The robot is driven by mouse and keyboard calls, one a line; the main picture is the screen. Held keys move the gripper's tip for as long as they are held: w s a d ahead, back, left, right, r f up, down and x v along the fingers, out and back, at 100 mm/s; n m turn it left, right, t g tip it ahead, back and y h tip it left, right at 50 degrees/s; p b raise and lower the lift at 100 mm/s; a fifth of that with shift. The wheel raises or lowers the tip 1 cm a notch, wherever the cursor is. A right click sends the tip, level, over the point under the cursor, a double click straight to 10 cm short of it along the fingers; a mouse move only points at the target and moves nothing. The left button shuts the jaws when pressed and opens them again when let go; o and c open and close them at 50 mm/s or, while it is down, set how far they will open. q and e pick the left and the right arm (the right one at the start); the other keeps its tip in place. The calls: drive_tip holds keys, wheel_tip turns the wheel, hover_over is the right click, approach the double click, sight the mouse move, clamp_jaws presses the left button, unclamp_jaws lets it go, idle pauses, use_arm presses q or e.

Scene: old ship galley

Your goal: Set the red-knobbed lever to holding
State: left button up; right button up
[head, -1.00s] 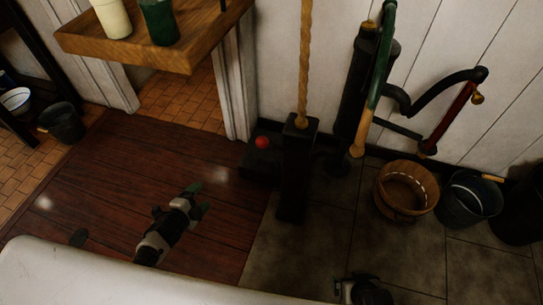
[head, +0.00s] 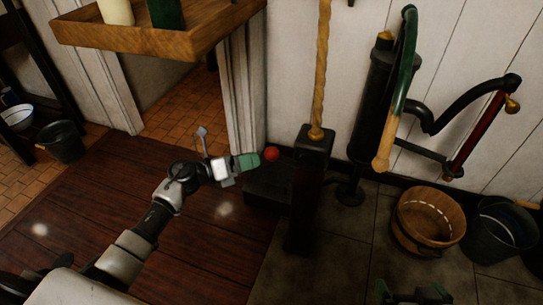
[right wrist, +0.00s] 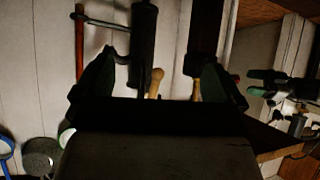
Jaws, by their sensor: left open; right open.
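The lever's red knob (head: 271,154) shows in the head view just above a low black box (head: 268,187) on the floor by the wall. The lever's shaft and any setting marks cannot be made out. My left gripper (head: 256,160), with green fingertips, is open close to the left of the knob. Whether it touches the knob cannot be told. My right gripper (head: 415,293) is at the lower edge of the head view. In the right wrist view (right wrist: 158,88) its two fingers are apart with nothing held between them.
A black post (head: 312,190) with a rope (head: 321,70) stands right of the box. A pump (head: 375,100) with a long handle stands beyond it. A wooden bucket (head: 405,235) and a dark bucket (head: 492,235) stand at right. A wooden shelf (head: 160,42) overhangs at upper left.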

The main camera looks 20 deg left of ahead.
sight(271, 155)
use_arm(q)
drive_tip(key=x, duration=0.6)
drive_tip(key=shift+w+d, duration=0.1)
use_arm(e)
drive_tip(key=shift+w+a+r+t+y, duration=0.3)
drive_tip(key=shift+w+a+r+t, duration=0.1)
drive_tip(key=shift+w+r+t, duration=0.45)
use_arm(q)
drive_tip(key=shift+c, duration=0.4)
use_arm(e)
drive_tip(key=shift+s+f, duration=0.1)
drive_tip(key=shift+f, duration=0.05)
use_arm(q)
drive_tip(key=c, duration=1.2)
